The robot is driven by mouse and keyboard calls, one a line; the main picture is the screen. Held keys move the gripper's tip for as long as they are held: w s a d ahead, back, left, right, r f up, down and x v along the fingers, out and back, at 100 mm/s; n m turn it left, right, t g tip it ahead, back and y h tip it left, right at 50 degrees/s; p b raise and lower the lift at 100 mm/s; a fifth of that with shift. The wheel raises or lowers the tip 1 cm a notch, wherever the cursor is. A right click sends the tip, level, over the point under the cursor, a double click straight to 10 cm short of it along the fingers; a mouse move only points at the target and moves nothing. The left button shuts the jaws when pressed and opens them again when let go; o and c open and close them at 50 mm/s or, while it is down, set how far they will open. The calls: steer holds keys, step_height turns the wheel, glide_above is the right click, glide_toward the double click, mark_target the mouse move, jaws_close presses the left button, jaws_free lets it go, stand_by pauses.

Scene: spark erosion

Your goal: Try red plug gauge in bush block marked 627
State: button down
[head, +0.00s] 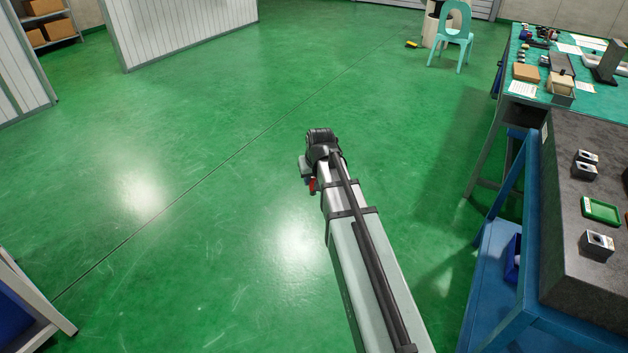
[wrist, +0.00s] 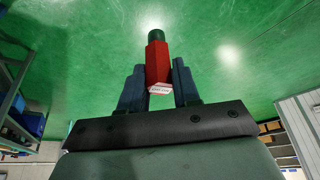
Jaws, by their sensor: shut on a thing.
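The red plug gauge (wrist: 157,62) is held between the two dark fingers of my gripper (wrist: 159,75) in the wrist view. It has a red body, a dark green tip pointing away from the palm, and a pale label on the near end. In the head view a bit of its red (head: 313,186) shows beside my gripper (head: 307,172), over open floor. Metal bush blocks, one nearer (head: 597,245) and two farther back (head: 587,157) (head: 583,170), stand on the dark stone plate (head: 562,222) at the right, well away from my gripper. Their markings are too small to read.
A green tray (head: 601,211) lies between the blocks on the plate, which rests on a blue stand (head: 497,285). Behind is a cluttered green-topped bench (head: 545,101). A turquoise chair (head: 452,42) stands at the back. The green floor around my arm is clear.

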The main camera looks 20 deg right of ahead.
steer(key=w+d+r, duration=0.2)
steer(key=d+r, duration=0.1)
steer(key=d, duration=0.9)
steer(key=w+d+r, duration=0.2)
steer(key=w+d, duration=0.1)
steer(key=d, duration=0.9)
steer(key=s+d+r, duration=0.2)
steer(key=d+r, duration=0.1)
steer(key=d, duration=0.8)
steer(key=s+d+r, duration=0.2)
steer(key=d+r, duration=0.1)
steer(key=d, duration=0.8)
step_height(320, 180, up, 13)
glide_above(586, 159)
steer(key=w+d, duration=0.2)
steer(key=shift+s+a, duration=0.2)
steer(key=shift+s, duration=0.15)
steer(key=shift+f, duration=0.2)
steer(key=shift+f, duration=2.55)
steer(key=shift+f, duration=1.1)
